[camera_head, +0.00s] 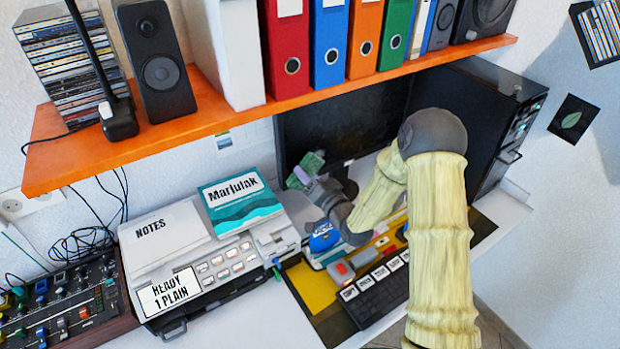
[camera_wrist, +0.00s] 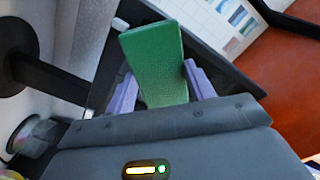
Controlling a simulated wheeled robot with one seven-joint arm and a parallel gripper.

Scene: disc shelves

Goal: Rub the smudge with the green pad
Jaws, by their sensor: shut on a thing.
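The green pad (camera_head: 312,161) is held up near the front of the dark monitor (camera_head: 345,120), below the orange shelf. My gripper (camera_head: 302,176) has its lavender fingers closed on the pad's lower part. In the wrist view the pad (camera_wrist: 155,65) stands upright between the two fingertips (camera_wrist: 160,85), its broad textured face toward the camera. I cannot make out a smudge in either view. I cannot tell whether the pad touches anything.
The orange shelf (camera_head: 150,140) with a speaker (camera_head: 155,60) and binders (camera_head: 330,45) overhangs the monitor. A printer-like machine (camera_head: 215,265) with papers stands left of my gripper. A keyboard (camera_head: 375,298) lies below, and a black tower (camera_head: 470,110) stands at the right.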

